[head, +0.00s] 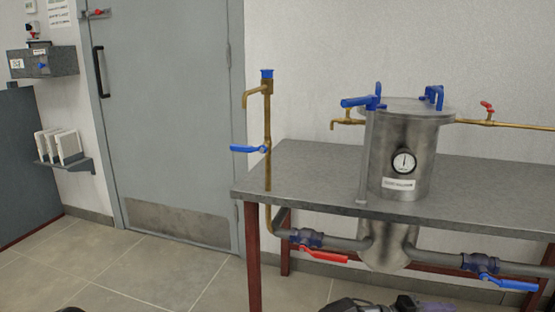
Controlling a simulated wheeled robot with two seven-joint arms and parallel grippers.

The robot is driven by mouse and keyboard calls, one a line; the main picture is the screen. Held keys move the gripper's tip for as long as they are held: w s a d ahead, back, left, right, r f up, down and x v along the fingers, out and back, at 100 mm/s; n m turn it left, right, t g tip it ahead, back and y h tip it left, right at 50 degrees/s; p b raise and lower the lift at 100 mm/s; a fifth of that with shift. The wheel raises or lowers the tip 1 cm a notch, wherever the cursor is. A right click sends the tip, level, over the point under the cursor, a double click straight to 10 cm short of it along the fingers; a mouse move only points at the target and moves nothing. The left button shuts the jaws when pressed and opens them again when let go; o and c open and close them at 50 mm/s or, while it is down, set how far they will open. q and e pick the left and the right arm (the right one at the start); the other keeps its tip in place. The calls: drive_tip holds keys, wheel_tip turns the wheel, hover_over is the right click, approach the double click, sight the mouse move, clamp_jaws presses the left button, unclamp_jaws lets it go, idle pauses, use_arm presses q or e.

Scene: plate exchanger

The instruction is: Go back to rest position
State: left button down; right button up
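No gripper fingers show in the head view. A dark grey and purple piece, seemingly part of my own arm, is cut off by the bottom edge right of the middle. A small dark piece shows at the bottom left edge. The steel exchanger vessel (405,150) stands upright through the grey table (310,170), with a round gauge (403,161) on its front. Blue clamps or handles (433,96) sit at its lid. A brass pipe (267,115) with a blue lever (247,149) rises at the table's left end.
Under the table, pipes carry a red-handled valve (322,254) and a blue-handled valve (508,283). A red-handled brass tap (487,109) is at right. A closed grey door (170,110) and a wall shelf (66,163) are at left. The tiled floor (120,270) before the door is clear.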

drive_tip(key=s+f+n+g+y, duration=0.15)
drive_tip(key=s+f+y, duration=0.45)
drive_tip(key=f, duration=0.9)
drive_tip(key=s+a+f+m+g+y, duration=0.2)
drive_tip(key=s+a+f+y, duration=0.8)
drive_tip(key=s+a+f, duration=0.9)
drive_tip(key=s+a+r+m+t+y, duration=0.1)
drive_tip(key=a+r+m+t+y, duration=0.25)
drive_tip(key=a, duration=1.05)
use_arm(q)
wheel_tip(320, 180, up, 34)
drive_tip(key=s+d+p, duration=0.1)
drive_tip(key=s+p, duration=0.1)
drive_tip(key=p, duration=3.2)
drive_tip(key=shift+s+d+r+g, duration=0.15)
drive_tip(key=shift+s+d+g, duration=0.15)
drive_tip(key=shift+s+d, duration=0.05)
use_arm(e)
wheel_tip(320, 180, up, 35)
drive_tip(key=s+a+y, duration=0.1)
drive_tip(key=s+a, duration=0.1)
drive_tip(key=s, duration=0.1)
drive_tip(key=shift+r+n, duration=0.15)
drive_tip(key=shift+n, duration=0.25)
drive_tip(key=shift+w, duration=0.1)
drive_tip(key=shift+c, duration=1)
